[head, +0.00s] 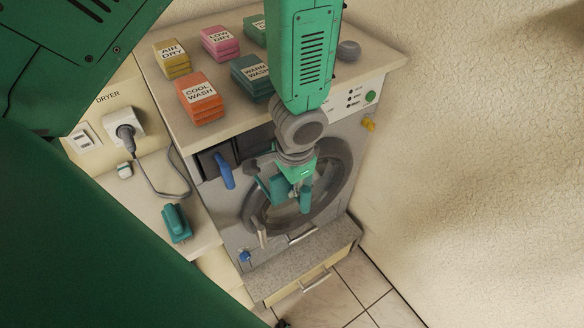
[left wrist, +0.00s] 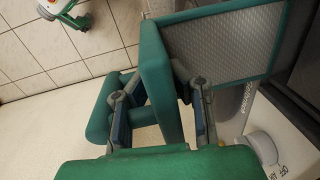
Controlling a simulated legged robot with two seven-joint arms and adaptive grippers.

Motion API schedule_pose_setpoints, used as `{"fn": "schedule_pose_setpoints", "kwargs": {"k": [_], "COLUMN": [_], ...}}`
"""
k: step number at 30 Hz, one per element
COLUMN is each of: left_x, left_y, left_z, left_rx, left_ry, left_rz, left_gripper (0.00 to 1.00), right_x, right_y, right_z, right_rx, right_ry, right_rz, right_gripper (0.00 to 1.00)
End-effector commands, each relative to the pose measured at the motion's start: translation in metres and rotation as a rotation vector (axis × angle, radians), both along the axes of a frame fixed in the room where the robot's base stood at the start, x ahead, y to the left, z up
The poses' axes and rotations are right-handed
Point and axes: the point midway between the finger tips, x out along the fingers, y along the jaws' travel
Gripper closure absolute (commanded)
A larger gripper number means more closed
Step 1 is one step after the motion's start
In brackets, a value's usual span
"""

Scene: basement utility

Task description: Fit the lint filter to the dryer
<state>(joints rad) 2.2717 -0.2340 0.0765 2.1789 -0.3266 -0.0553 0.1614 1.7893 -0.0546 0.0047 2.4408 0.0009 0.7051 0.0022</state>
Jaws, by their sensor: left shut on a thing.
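The lint filter (left wrist: 222,45) has a teal frame around a grey mesh and a thick teal grip. It fills much of the left wrist view. My left gripper (left wrist: 158,105) is shut on its grip, with a finger on each side. In the head view my left gripper (head: 290,185) is in front of the dryer (head: 338,128), before the round door, and partly hides the filter (head: 278,188). The filter looks apart from the dryer front. A dark recess (head: 214,160) shows at the dryer's upper left. My right gripper is not in view.
Several labelled coloured stacks (head: 201,97) and a grey round object (head: 348,50) stand on the dryer top. A teal object (head: 176,222) lies on the left ledge, near a plug and cord (head: 128,132). A blue handle (head: 224,171) sticks out by the recess. A wall closes the right.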

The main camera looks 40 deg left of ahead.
Motion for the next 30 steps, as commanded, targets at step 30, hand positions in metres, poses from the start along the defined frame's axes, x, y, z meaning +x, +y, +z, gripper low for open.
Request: {"fn": "schedule_pose_setpoints", "kwargs": {"k": [30], "left_x": [0.012], "left_y": [0.028], "left_z": [0.000], "left_rx": [0.000], "left_ry": [0.000], "left_rz": [0.001], "left_gripper": [1.00], "right_x": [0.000], "right_y": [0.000], "right_z": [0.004], "right_rx": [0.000], "right_ry": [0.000], "right_rz": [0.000], "right_gripper": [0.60]}}
